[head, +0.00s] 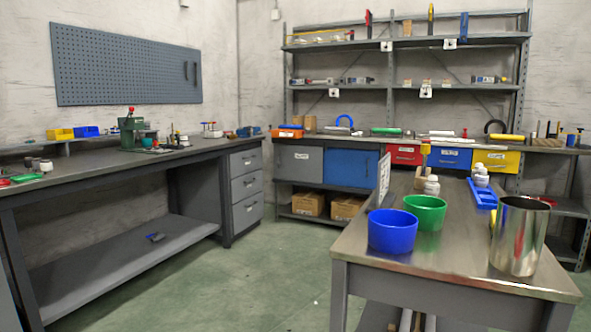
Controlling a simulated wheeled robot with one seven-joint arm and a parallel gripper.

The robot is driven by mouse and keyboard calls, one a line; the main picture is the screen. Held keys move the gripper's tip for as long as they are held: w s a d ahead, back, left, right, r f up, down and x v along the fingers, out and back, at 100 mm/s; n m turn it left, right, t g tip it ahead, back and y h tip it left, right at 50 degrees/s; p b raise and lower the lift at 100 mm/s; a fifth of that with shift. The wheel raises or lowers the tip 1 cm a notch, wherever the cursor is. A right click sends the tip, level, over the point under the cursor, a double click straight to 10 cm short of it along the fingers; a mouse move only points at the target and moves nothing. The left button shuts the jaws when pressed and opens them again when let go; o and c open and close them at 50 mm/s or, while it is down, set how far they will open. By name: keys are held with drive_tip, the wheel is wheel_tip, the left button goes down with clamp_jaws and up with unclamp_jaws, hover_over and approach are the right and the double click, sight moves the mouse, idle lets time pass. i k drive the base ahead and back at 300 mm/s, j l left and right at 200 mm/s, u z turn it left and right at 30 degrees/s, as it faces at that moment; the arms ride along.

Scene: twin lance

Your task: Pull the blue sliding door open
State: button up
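The blue sliding door (345,169) is in the low cabinet under the back bench, near the middle of the view. It sits just right of a grey door (299,163) that has a white label. The blue panel covers the right half of the cabinet, and no open gap shows beside it. A dark upright mark near its right edge may be its handle, but it is too small to be sure. A white plate on the near table partly covers its right edge. My gripper is not in view.
A steel table (451,280) at the front right carries a blue bowl (391,232), a green bowl (425,212) and a metal cup (519,236). A long grey workbench (105,167) lines the left wall. Green floor (268,262) is clear between them, up to the cabinet.

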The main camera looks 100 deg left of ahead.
sight(345, 167)
drive_tip(key=u, duration=2.95)
drive_tip(key=i+j+u, duration=0.25)
drive_tip(key=u, duration=0.15)
drive_tip(key=i+j+u, duration=0.55)
drive_tip(key=u, duration=0.2)
drive_tip(key=i+j+u, duration=0.1)
drive_tip(key=i+u, duration=0.2)
drive_tip(key=i, duration=0.65)
drive_tip(key=i+l+z, duration=0.1)
drive_tip(key=i+z, duration=0.7)
drive_tip(key=i+j+z, duration=0.15)
drive_tip(key=z, duration=0.2)
drive_tip(key=i+l+z, duration=0.35)
drive_tip(key=i, duration=0.7)
drive_tip(key=i+j+z, duration=0.1)
drive_tip(key=i+z, duration=0.25)
drive_tip(key=i, duration=0.65)
drive_tip(key=i+l+u, duration=0.4)
drive_tip(key=i+l, duration=1.15)
